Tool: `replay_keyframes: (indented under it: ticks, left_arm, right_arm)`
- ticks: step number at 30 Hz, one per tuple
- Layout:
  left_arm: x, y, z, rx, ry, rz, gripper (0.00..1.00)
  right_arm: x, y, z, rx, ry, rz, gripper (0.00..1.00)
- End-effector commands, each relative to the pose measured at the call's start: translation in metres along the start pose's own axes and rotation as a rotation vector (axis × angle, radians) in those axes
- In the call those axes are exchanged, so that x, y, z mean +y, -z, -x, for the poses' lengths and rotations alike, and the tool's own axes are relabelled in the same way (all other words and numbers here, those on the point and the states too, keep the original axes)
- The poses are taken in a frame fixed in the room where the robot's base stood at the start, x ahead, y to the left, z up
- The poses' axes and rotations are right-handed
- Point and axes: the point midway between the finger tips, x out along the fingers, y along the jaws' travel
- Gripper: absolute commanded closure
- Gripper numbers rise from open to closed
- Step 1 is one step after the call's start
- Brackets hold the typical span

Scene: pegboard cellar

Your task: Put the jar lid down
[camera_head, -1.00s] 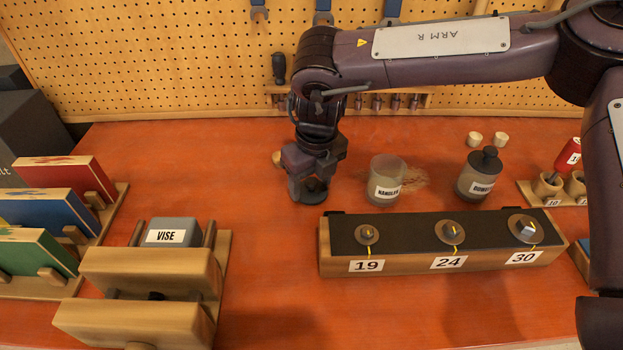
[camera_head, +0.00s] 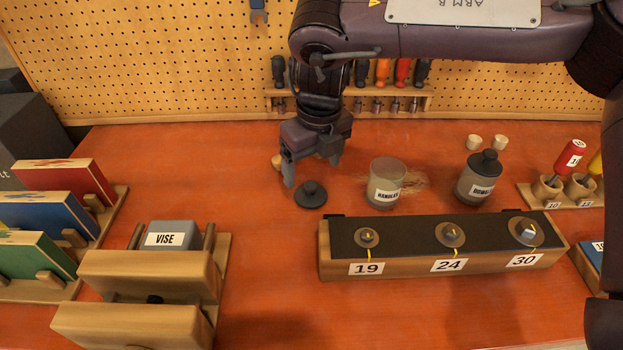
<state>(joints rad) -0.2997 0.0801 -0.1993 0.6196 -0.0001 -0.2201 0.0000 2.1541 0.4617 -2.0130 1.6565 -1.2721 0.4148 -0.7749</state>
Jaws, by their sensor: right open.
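The dark jar lid (camera_head: 311,195) with a round knob lies on the orange bench top, left of the open glass jar labelled HANDLES (camera_head: 386,184). My right gripper (camera_head: 312,179) is open and empty just above and behind the lid, its two fingers spread and pointing down. The lid is apart from the fingers. A second jar (camera_head: 474,180) to the right wears its dark lid. My left gripper is not in view.
A wooden block with dials marked 19, 24 and 30 (camera_head: 440,265) stands in front of the jars. A wooden vise (camera_head: 150,270) is at the left front, beside a rack of coloured boxes (camera_head: 62,190). A pegboard (camera_head: 160,60) rises behind. Screwdrivers stand at right.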

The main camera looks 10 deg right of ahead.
Motion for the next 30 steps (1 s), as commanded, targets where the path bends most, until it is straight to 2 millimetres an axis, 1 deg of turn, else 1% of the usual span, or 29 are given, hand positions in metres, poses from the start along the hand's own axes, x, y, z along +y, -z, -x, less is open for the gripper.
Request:
replay_keyframes:
  ticks: [1,3,6,10,15,30]
  left_arm:
    - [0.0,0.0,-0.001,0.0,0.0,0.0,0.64]
    - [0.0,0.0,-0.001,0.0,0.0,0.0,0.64]
    - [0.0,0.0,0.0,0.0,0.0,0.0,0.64]
    - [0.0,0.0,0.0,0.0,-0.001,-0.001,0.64]
    - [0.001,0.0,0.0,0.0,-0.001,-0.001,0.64]
    - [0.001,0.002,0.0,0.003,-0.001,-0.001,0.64]
  right_arm:
    - [0.0,-0.001,0.012,-0.003,0.0,-0.002,0.2]
    - [0.0,-0.001,0.026,-0.003,-0.001,-0.001,0.2]
    - [0.0,-0.001,0.043,-0.003,0.0,-0.001,0.2]
    - [0.0,0.0,0.057,-0.001,0.0,0.0,0.2]
    - [0.0,0.0,0.063,0.0,0.0,-0.001,0.2]
    - [0.0,0.0,0.062,0.001,-0.001,0.0,0.2]
